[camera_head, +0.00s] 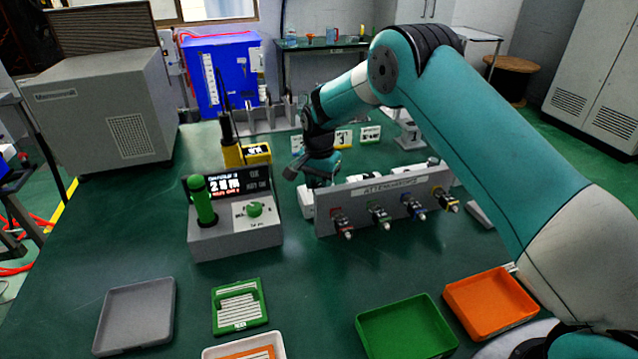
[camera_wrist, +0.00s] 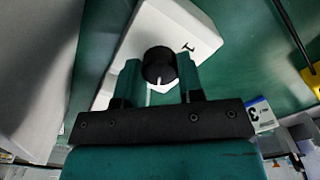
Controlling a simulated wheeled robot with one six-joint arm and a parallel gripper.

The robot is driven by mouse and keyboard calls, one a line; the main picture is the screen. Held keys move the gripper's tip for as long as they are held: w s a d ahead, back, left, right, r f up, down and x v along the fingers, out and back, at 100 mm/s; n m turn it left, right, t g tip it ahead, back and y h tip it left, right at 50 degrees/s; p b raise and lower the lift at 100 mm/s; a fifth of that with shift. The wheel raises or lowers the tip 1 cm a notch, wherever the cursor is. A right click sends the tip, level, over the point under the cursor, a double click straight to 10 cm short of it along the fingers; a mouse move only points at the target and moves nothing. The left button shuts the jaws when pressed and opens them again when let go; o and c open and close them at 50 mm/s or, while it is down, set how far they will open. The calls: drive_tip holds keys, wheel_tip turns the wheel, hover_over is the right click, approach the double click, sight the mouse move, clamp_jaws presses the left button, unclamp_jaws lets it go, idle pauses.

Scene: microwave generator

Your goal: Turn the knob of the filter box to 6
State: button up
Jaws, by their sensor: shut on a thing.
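The filter box is a white box (camera_wrist: 200,38) in the wrist view, with a round black knob (camera_wrist: 158,62) on its face. A white pointer line shows on the knob, and a small dark mark is printed on the box beside it. My gripper (camera_wrist: 159,72) has one finger on each side of the knob and is shut on it. In the head view my gripper (camera_head: 318,182) is low behind the left end of the attenuator panel. A white piece of what seems to be the box (camera_head: 307,204) shows there; the knob is hidden.
The grey attenuator panel (camera_head: 385,198) with several coloured connectors stands right in front of my gripper. A grey console (camera_head: 235,238) with a green handle and green knob is to the left. Grey (camera_head: 137,315), green (camera_head: 405,330) and orange (camera_head: 490,303) trays lie at the front.

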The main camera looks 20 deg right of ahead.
sight(319, 185)
drive_tip(key=shift+r, duration=0.1)
drive_tip(key=o, duration=0.9)
wheel_tip(319, 185, up, 17)
drive_tip(key=shift+r+b, duration=0.2)
drive_tip(key=shift+b, duration=0.4)
